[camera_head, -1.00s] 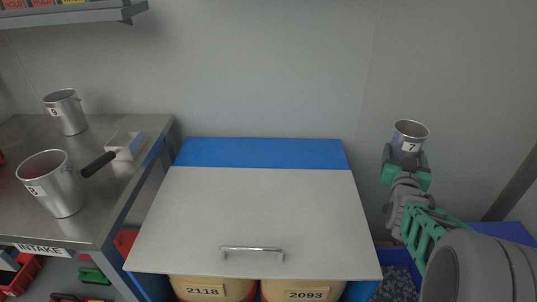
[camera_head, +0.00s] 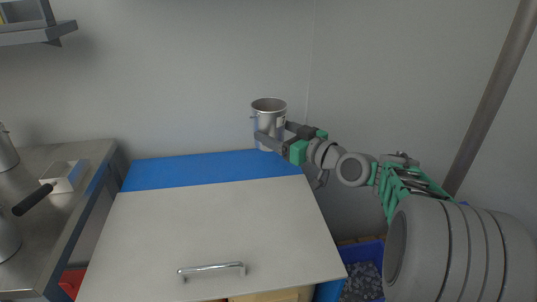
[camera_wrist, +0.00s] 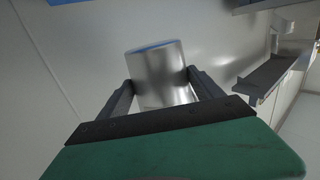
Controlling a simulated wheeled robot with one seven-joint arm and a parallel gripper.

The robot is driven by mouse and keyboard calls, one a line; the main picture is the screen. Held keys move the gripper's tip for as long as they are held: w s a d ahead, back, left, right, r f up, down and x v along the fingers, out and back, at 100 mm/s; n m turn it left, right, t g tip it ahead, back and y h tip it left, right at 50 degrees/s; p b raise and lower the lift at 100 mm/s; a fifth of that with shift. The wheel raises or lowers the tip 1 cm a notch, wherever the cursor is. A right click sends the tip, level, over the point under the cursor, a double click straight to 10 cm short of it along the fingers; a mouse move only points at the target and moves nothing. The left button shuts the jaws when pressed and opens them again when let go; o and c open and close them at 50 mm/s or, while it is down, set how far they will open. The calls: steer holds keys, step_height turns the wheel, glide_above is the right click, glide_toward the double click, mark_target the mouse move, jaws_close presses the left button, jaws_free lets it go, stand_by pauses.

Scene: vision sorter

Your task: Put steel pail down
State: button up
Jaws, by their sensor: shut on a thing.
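My gripper (camera_head: 268,134) comes from the right and is shut on the pail. In the wrist view the pail (camera_wrist: 160,75) sits between the two dark fingers of my gripper (camera_wrist: 160,95).
A cabinet with a white lid (camera_head: 205,225), blue back strip (camera_head: 215,168) and metal handle (camera_head: 211,268) fills the middle. A steel table (camera_head: 65,215) at left holds a small white block (camera_head: 66,176) and other pails (camera_head: 6,150). A blue bin (camera_head: 362,255) stands at lower right.

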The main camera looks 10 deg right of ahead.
steer(key=w+d+f, duration=0.1)
steer(key=w+f, duration=0.1)
steer(key=w+d+f+b, duration=0.1)
steer(key=w+f, duration=0.1)
steer(key=w+d+f+b, duration=0.1)
steer(key=w+d+f, duration=0.1)
steer(key=f, duration=0.1)
steer(key=shift+w, duration=0.4)
step_height(320, 180, down, 3)
steer(key=shift+w+f+b, duration=0.1)
steer(key=shift+w+b, duration=0.05)
steer(key=shift+b, duration=0.35)
steer(key=o, duration=2.1)
steer(key=shift+f, duration=0.1)
steer(key=p+v, duration=0.1)
steer(key=v, duration=1.1)
steer(key=shift+p, duration=0.3)
steer(key=shift+d, duration=0.1)
